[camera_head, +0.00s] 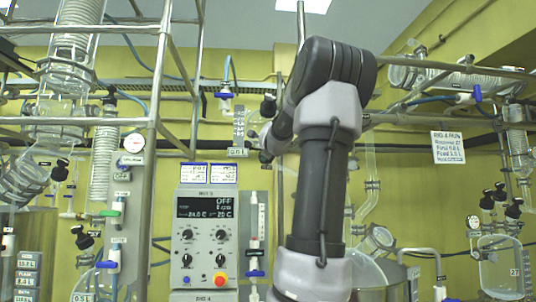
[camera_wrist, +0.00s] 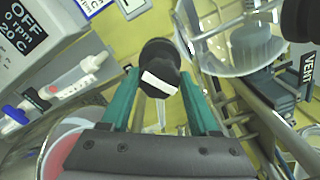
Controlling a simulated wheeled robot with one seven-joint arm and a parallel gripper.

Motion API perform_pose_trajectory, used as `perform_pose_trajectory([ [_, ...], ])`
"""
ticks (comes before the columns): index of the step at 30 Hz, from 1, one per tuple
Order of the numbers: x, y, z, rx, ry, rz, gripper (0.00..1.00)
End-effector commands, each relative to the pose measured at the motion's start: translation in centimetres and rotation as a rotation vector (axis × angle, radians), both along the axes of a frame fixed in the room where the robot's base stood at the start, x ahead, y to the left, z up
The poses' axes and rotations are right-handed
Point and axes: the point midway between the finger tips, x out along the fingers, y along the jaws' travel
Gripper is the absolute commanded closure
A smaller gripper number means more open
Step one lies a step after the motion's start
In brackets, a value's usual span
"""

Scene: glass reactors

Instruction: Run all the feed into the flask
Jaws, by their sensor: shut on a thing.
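My gripper has teal fingers (camera_wrist: 160,95). They are shut on a round black knob with a white bar (camera_wrist: 160,82), on the rig above the control box. A clear glass vessel (camera_wrist: 235,50) stands right of the fingers in the wrist view. In the head view a large round glass vessel (camera_head: 372,272) is partly hidden behind my arm. I cannot tell the feed level or any flow.
A control box (camera_head: 207,230) reads OFF. A run card (camera_head: 447,147) hangs at right. A VENT tag (camera_wrist: 308,68) and metal frame bars (camera_wrist: 250,100) lie close right of my gripper. More glassware (camera_head: 68,75) stands at left.

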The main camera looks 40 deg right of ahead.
Motion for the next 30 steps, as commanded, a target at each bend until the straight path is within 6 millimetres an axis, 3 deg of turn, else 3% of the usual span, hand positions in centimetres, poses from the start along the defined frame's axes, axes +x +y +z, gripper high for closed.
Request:
perform_pose_trajectory([
  [15,0.02,0.03,-0.29,0.329,-0.193,0.001,0.94],
  [30,0.01,0.01,-0.26,0.41,-0.244,0.001,0.94],
])
